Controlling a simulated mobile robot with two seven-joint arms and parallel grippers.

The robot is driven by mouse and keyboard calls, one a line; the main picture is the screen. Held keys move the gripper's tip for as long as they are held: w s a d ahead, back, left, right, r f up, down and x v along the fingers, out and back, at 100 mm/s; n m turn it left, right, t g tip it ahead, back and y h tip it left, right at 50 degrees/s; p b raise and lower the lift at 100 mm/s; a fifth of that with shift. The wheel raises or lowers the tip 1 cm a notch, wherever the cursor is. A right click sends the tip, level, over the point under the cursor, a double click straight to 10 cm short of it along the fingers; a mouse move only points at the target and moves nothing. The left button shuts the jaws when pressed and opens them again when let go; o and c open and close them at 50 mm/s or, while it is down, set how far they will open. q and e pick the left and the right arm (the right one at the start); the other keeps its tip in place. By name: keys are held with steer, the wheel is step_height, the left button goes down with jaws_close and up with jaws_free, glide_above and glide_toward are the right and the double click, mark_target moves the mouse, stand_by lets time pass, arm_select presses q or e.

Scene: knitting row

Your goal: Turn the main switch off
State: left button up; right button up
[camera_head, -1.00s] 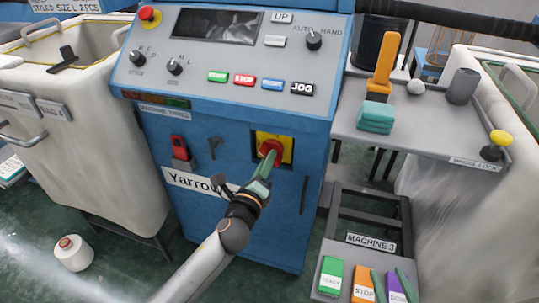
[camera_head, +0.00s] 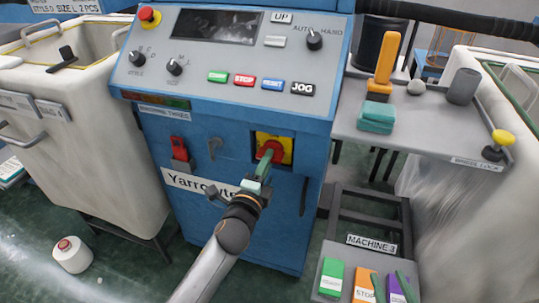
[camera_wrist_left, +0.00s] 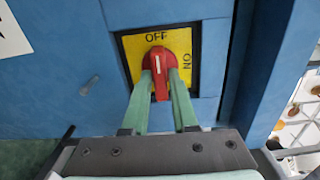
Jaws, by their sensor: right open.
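The main switch is a red rotary handle (camera_head: 270,151) on a yellow plate (camera_head: 287,145) in the blue machine's front. In the left wrist view, the handle (camera_wrist_left: 158,62) has its white mark pointing up toward OFF. ON is printed sideways at the plate's right. My left gripper (camera_head: 265,163) is at the switch, its green fingers (camera_wrist_left: 160,78) on either side of the handle and seemingly shut on it. Its fingers partly hide the handle in the head view. My right gripper (camera_head: 390,278) shows only its green fingertips, apart, at the bottom right.
A red switch (camera_head: 180,150) and a grey lever (camera_head: 214,147) sit left of the main switch. Push-buttons line the sloped panel (camera_head: 200,77) above. A button box (camera_head: 331,277) stands at lower right, below the right gripper's fingertips. A white yarn cone (camera_head: 73,256) stands on the floor.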

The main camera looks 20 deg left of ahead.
arm_select(q)
steer(key=shift+o, duration=0.4)
steer(key=s+p, duration=0.1)
steer(key=s, duration=0.5)
steer(key=shift+a, duration=0.15)
stand_by(0.4)
